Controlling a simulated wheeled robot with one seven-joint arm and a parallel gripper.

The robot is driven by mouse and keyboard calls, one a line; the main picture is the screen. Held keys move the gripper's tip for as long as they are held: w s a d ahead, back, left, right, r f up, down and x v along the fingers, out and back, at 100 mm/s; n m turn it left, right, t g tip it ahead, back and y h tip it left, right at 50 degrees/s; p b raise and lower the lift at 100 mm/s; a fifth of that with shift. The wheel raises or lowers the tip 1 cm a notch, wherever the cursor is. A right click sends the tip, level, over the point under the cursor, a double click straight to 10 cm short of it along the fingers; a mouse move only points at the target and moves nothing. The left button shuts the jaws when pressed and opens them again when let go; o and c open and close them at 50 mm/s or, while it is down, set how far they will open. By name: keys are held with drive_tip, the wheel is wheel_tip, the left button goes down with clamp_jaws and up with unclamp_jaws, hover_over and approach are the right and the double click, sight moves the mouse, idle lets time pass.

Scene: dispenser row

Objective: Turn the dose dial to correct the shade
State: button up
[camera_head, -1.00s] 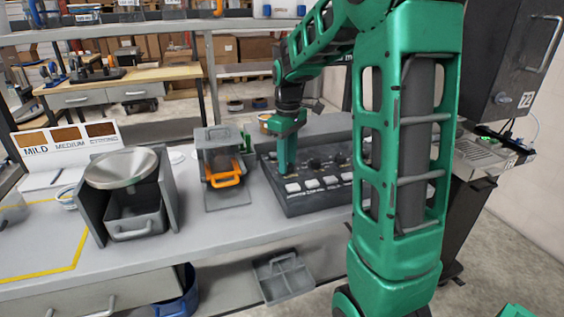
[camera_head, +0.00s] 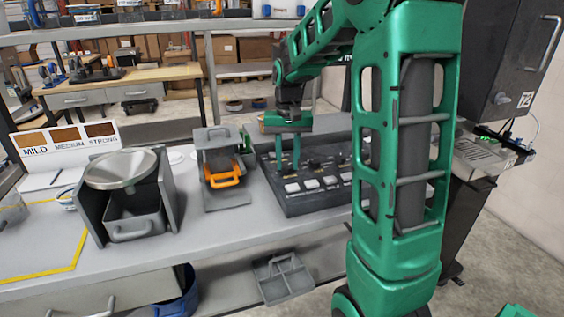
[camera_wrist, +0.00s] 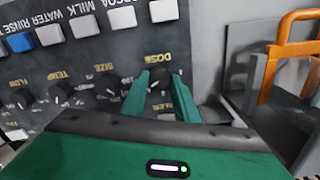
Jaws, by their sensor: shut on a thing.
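The dose dial (camera_wrist: 158,80) is a small black knob under the yellow word DOSE on the dark control panel (camera_wrist: 90,62). My gripper (camera_wrist: 158,92) is shut on it, with one green finger on each side of the knob. In the head view my gripper (camera_head: 287,164) points down at the left part of the panel (camera_head: 320,203), and its fingers hide the dial there. The dial's exact setting is hard to read. A shade card (camera_head: 65,143) marked MILD, MEDIUM and STRONG, with brown swatches, stands at the far left.
SIZE (camera_wrist: 108,85) and TEMP (camera_wrist: 62,93) knobs sit beside the dose dial, with a row of buttons (camera_wrist: 85,27) along the panel. A grey unit with an orange handle (camera_head: 224,180) stands close left of the panel. A funnel-topped stand (camera_head: 122,168) is further left.

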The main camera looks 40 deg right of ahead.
sight(285, 165)
drive_tip(key=m, duration=0.5)
drive_tip(key=shift+w+a+r, duration=0.1)
drive_tip(key=shift+w+a, duration=0.05)
drive_tip(key=shift+a, duration=0.1)
drive_tip(key=shift+m, duration=0.3)
drive_tip(key=o, duration=1.1)
drive_tip(key=shift+w+a, duration=0.1)
drive_tip(key=shift+c, duration=0.2)
wheel_tip(285, 165, up, 11)
drive_tip(key=shift+f, duration=0.2)
drive_tip(key=s+a+f+n, duration=0.1)
drive_tip(key=s+f, duration=0.3)
drive_tip(key=s, duration=0.5)
drive_tip(key=s+a+f+n, duration=0.1)
drive_tip(key=s+f+n, duration=0.2)
drive_tip(key=s, duration=0.7)
drive_tip(key=s+a+f+n, duration=0.1)
drive_tip(key=s+f, duration=0.3)
drive_tip(key=s, duration=0.6)
drive_tip(key=shift+s+f+n, duration=0.2)
drive_tip(key=shift+f+n, duration=0.15)
drive_tip(key=shift+n, duration=0.05)
